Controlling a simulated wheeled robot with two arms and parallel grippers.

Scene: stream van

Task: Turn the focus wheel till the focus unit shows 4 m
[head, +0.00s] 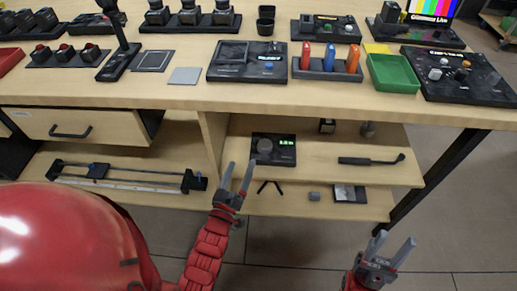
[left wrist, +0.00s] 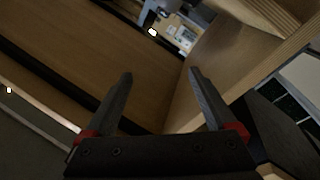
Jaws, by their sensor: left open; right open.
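The focus unit (head: 273,160) is a black box on the shelf under the bench, in the middle of the head view. Its round dark focus wheel (head: 264,146) sits at its upper left. A green display (head: 287,142) glows at its right; its digits are too small to read surely. My left gripper (head: 241,172) is open and empty, just in front and to the left of the unit, apart from the wheel. In the left wrist view its open fingers (left wrist: 159,76) have nothing between them. My right gripper (head: 396,243) is open and empty, low at the right, away from the shelf.
The bench top (head: 150,97) overhangs the shelf. An open drawer (head: 85,125) is at the left, with a slider rail (head: 130,178) below it. A black handle (head: 372,160) lies right of the unit. A lower shelf (head: 315,207) holds small items. Floor is clear between my grippers.

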